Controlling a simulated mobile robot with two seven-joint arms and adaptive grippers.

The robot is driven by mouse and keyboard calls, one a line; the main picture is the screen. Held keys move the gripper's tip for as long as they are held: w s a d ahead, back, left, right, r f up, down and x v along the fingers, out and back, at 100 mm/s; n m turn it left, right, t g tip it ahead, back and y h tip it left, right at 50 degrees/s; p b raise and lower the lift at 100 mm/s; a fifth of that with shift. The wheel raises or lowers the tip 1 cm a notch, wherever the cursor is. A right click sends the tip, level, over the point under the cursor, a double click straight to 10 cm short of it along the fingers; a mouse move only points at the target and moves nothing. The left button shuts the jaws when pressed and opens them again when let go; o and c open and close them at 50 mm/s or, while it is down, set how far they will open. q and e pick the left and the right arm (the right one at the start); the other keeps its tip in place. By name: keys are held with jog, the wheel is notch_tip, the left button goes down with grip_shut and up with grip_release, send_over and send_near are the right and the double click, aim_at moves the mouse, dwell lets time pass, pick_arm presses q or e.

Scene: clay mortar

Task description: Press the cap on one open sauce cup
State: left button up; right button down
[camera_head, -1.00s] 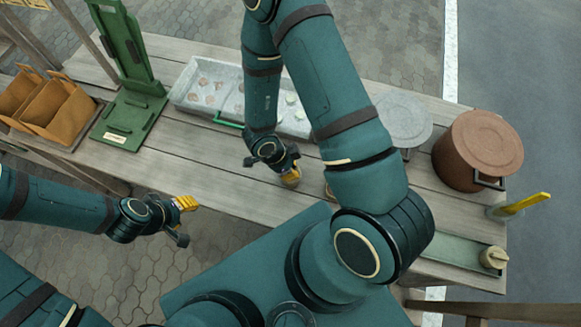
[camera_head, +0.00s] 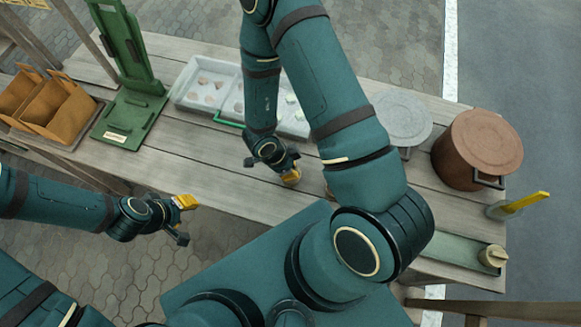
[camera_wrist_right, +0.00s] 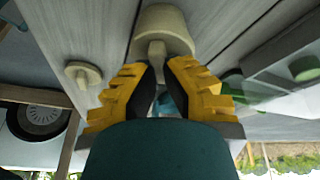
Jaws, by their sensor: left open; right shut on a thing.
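My right gripper (camera_head: 291,173) is low over the front middle of the table. In the right wrist view its yellow fingers (camera_wrist_right: 160,90) are shut on the narrow stem of a cream piece (camera_wrist_right: 163,28), whose wide end points away from me. Whether that end touches the table is unclear. A flat cream disc with a knob (camera_wrist_right: 82,74) lies beside it. The grey tray (camera_head: 180,98) behind holds small pinkish rounds (camera_head: 204,82) on the left and pale green rounds (camera_head: 291,98) on the right, partly hidden by my right arm. My left gripper (camera_head: 186,220) is open and empty at the front left.
A green stand (camera_head: 128,100) and brown boxes (camera_head: 62,112) are at left. A grey round lid (camera_head: 402,115), a brown pot (camera_head: 477,150), a yellow-handled tool (camera_head: 525,202) and a cream knob (camera_head: 493,257) on a green strip are at right. Front-left planks are clear.

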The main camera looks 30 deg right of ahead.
jog(key=shift+c, duration=2.3)
grip_release()
jog(key=shift+r+p, duration=1.55)
jog(key=shift+p, duration=0.05)
jog(key=shift+r+p, duration=0.35)
jog(key=shift+r, duration=1.1)
